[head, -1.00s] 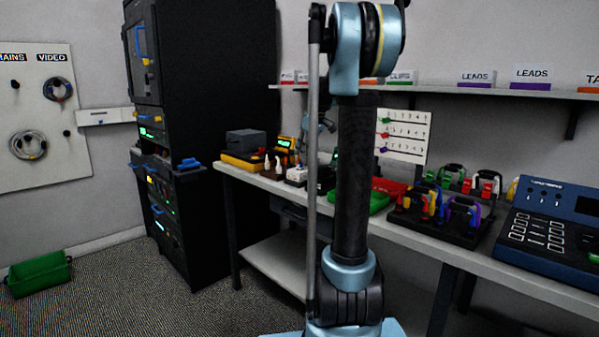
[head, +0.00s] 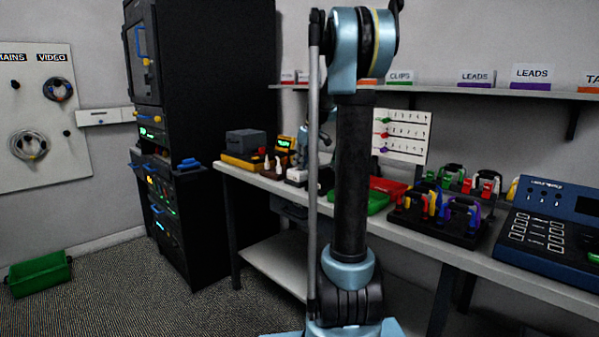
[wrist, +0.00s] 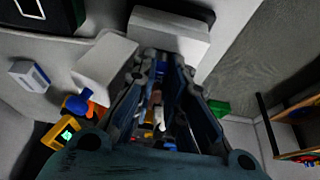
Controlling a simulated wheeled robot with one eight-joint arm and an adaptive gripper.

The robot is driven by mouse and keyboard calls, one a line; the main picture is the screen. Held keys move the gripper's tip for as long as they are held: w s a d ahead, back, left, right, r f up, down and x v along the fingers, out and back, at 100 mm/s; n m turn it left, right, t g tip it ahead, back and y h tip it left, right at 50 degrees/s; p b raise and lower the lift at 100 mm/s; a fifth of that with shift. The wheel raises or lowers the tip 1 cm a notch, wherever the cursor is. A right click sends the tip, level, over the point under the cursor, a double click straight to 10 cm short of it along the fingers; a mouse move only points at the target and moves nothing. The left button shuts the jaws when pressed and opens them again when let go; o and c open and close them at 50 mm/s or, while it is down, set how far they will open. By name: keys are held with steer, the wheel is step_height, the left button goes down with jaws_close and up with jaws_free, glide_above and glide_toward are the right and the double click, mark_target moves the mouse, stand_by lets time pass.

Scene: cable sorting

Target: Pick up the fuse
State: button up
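I cannot pick out the fuse with certainty in either view. In the wrist view my gripper (wrist: 165,62) points over the bench, its two dark fingers apart with a gap between them. Small white, yellow and red items (wrist: 157,115) show through that gap, partly hidden by the fingers; I cannot tell whether one is the fuse or whether anything touches the fingers. In the head view my upright arm hides the gripper.
The bench (head: 470,262) also holds a yellow meter (head: 284,143), a red tray (head: 388,187), a clip rack (head: 440,218) and a blue console (head: 550,230). A black rack cabinet (head: 205,75) stands left. A green bin (head: 40,273) is on the floor.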

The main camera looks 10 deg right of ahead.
step_height(320, 180, up, 13)
stand_by(1.2)
